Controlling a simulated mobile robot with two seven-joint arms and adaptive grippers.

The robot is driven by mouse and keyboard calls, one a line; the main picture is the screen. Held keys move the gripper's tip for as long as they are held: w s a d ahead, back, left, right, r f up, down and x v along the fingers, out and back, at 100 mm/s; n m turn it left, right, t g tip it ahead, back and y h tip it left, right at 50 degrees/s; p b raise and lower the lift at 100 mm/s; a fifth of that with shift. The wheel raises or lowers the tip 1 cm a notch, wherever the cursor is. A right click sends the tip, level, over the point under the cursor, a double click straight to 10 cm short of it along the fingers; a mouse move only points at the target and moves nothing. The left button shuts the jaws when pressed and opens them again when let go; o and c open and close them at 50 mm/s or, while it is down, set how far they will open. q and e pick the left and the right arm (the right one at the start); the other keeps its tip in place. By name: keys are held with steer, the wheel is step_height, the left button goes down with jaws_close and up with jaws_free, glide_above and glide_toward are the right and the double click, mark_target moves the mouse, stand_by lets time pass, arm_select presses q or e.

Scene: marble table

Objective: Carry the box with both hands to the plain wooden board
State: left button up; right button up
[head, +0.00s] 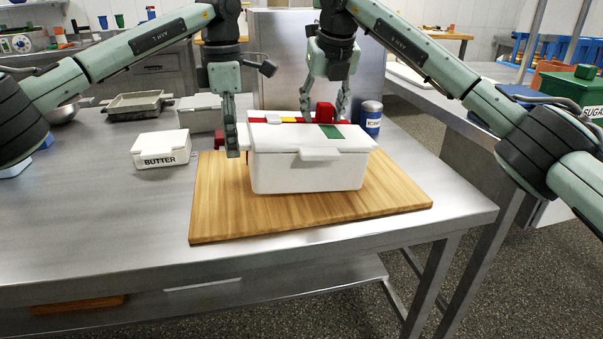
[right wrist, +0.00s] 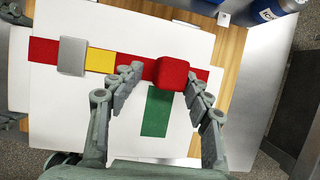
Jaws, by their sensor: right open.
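The white box (head: 305,170) with a flat lid sits on the plain wooden board (head: 215,215). Its lid carries a red and yellow stripe, a green patch (right wrist: 157,110) and a small pale block (right wrist: 73,56). A red block (right wrist: 172,74) stands at the stripe. My right gripper (head: 325,115) is open above the far side of the lid, its fingers apart on either side of the red block in the right wrist view. My left gripper (head: 232,150) points down at the box's left end, beside a red part (head: 219,140); its fingers overlap, so its opening is unclear.
A white butter box (head: 160,149) stands left of the board. A blue and white canister (head: 371,118) stands behind the box on the right. A grey tray (head: 138,105) and another pale box (head: 200,113) are further back. The table front (head: 120,235) is clear.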

arm_select(q)
step_height(320, 180, up, 5)
arm_select(e)
steer(key=shift+f, duration=0.35)
arm_select(q)
steer(key=shift+r, duration=0.55)
arm_select(e)
steer(key=shift+r, duration=0.15)
steer(key=v, duration=1.1)
steer(key=shift+s+r, duration=0.2)
steer(key=shift+r, duration=0.1)
steer(key=shift+d, duration=0.15)
